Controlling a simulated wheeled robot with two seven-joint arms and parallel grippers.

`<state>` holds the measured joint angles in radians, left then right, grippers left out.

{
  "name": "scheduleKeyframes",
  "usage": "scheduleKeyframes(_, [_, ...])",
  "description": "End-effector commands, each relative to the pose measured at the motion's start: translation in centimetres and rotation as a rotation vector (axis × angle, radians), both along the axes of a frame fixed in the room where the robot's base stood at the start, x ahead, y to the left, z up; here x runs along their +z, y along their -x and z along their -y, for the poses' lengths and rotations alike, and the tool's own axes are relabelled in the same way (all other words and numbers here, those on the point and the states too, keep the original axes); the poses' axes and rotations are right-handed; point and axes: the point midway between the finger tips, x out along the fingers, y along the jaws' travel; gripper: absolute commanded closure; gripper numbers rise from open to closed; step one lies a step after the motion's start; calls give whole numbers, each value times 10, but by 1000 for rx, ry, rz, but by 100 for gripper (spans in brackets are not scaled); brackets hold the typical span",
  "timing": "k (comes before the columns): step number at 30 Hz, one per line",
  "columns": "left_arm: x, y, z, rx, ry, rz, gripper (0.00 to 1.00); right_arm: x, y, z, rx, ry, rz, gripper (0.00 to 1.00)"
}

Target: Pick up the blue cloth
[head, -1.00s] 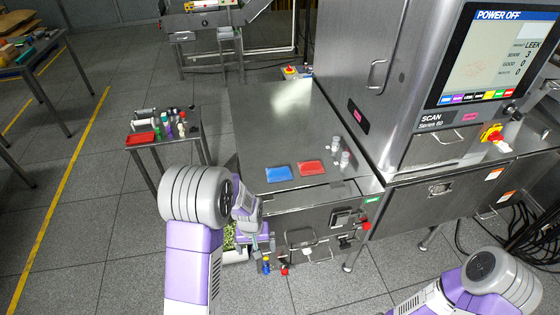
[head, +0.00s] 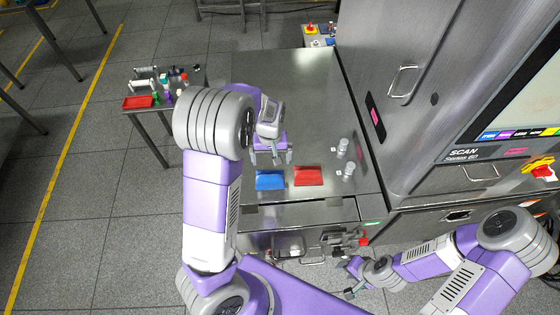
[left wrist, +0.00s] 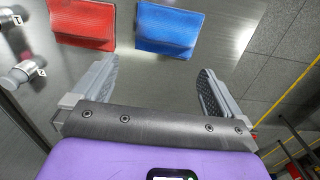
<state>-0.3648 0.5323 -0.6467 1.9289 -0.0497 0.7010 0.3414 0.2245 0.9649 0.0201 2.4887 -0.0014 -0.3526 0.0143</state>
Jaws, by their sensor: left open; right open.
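The blue cloth (head: 270,180) lies on the steel table near its front edge, left of the red cloth (head: 308,176). My left gripper (head: 272,161) is open and empty, above the table just behind the blue cloth in the head view. In the left wrist view, the blue cloth (left wrist: 168,30) lies beyond the open fingers (left wrist: 155,85), apart from them, with the red cloth (left wrist: 84,24) beside it. My right gripper (head: 349,279) is low in front of the table's front panel, open, away from both cloths.
The large scan machine (head: 400,90) bounds the table on the right. The table's rear half is clear.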

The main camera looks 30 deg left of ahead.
Motion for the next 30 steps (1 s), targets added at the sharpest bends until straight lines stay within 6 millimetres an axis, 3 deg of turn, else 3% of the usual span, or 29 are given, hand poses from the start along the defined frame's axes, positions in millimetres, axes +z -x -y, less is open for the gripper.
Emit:
scheduleKeyframes(15, [-66,11,2,1,0,-4,0,-3,1,0,0,0,-2,57])
scheduleKeyframes(25, [-72,10,3,0,0,0,0,-3,1,0,0,0,-2,57])
scheduleKeyframes(30, [-72,10,3,0,0,0,26,-3,1,0,1,0,-2,57])
